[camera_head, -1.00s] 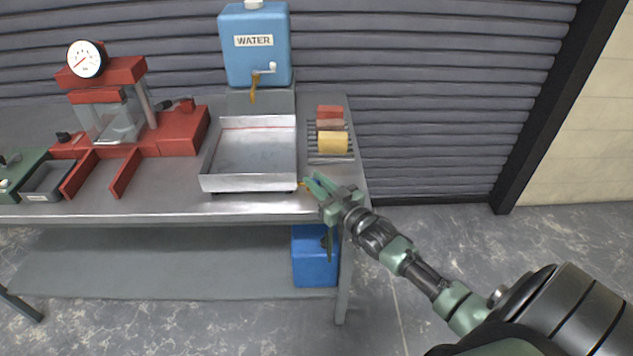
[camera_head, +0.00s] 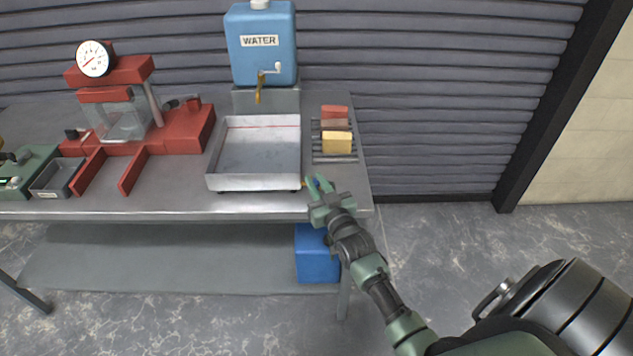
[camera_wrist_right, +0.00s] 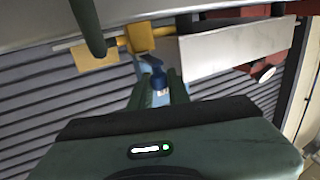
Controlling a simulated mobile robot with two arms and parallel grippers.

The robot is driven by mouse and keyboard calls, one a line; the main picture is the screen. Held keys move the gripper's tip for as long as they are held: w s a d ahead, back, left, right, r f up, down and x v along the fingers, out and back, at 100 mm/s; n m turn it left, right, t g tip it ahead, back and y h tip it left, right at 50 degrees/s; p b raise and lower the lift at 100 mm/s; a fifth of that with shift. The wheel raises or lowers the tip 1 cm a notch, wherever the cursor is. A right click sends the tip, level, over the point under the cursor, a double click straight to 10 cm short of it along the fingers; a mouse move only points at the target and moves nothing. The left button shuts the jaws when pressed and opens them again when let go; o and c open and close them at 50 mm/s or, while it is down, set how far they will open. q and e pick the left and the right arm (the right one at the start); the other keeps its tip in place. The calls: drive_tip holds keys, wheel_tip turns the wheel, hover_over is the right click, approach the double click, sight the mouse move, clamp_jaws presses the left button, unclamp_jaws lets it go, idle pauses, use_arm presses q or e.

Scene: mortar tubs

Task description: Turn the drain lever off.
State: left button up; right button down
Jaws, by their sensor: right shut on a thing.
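The tray (camera_head: 213,182) stands on the bench, with a small yellow drain valve at its front right corner, mostly hidden by my gripper in the head view. In the wrist view, which is upside down, the yellow valve body (camera_wrist_right: 140,38) sits beside the tray wall (camera_wrist_right: 237,48). The drain lever's blue grip (camera_wrist_right: 158,80) lies between my right fingers. My right gripper (camera_head: 317,184) is shut on the lever at the bench's front edge; it also shows in the wrist view (camera_wrist_right: 160,92). The lever's exact angle is unclear. My left gripper is out of view.
A blue water tank (camera_head: 261,55) with a tap stands behind the tray. A rack (camera_head: 333,158) with a yellow sponge (camera_head: 337,142) and red blocks lies right of it. A red press (camera_head: 185,130) stands left. A blue container (camera_head: 317,262) is under the bench.

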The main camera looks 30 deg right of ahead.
drive_tip(key=c, duration=1.3)
unclamp_jaws()
drive_tip(key=shift+c, duration=0.2)
drive_tip(key=s+a+b, duration=0.1)
drive_tip(key=s, duration=0.6)
drive_tip(key=shift+s+a, duration=0.2)
drive_tip(key=shift+s, duration=0.1)
